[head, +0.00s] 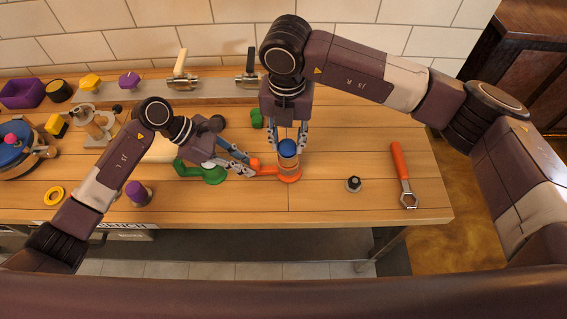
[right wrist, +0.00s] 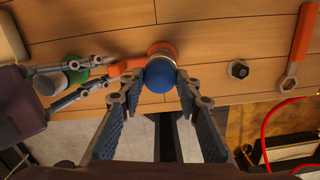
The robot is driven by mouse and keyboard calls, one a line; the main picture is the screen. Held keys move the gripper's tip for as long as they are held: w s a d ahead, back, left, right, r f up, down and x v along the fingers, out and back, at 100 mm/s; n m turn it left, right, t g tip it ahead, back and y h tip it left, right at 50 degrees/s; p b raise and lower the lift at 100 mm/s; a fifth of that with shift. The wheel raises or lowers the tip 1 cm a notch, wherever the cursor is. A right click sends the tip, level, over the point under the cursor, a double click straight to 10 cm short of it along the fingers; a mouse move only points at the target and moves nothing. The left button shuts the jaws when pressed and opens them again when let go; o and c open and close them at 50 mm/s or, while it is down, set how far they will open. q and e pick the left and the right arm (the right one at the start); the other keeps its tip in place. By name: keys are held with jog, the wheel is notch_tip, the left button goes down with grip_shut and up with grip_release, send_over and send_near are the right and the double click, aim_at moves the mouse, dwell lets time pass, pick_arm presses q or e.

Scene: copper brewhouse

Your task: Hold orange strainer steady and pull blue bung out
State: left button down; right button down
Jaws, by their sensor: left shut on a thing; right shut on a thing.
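The orange strainer (head: 289,178) stands on the wooden workbench, its handle (head: 263,170) pointing left; it also shows in the right wrist view (right wrist: 162,48). The blue bung (head: 287,146) is a rounded plug at the strainer's top, and it shows in the right wrist view (right wrist: 160,77). My left gripper (head: 251,168) is shut on the strainer's handle from the left. My right gripper (head: 288,149) comes down from above and is shut on the blue bung, one finger on each side. Whether the bung is still seated cannot be told.
A green handled piece (head: 213,175) lies just left of the strainer, partly behind my left gripper. A small dark knob (head: 353,184) and an orange-handled wrench (head: 402,172) lie to the right. The bench's front edge is close.

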jog(key=shift+r, duration=0.15)
jog(key=shift+r, duration=0.35)
jog(key=shift+r, duration=0.15)
jog(key=shift+a+r, duration=0.15)
jog(key=shift+r, duration=2.2)
pick_arm(q)
jog(key=c, duration=1.8)
grip_release()
jog(key=shift+o, duration=0.2)
jog(key=shift+r, duration=0.1)
jog(key=v, duration=1.2)
jog(key=shift+s, duration=0.1)
pick_arm(e)
jog(key=shift+s+f, duration=0.1)
jog(key=shift+s, duration=0.05)
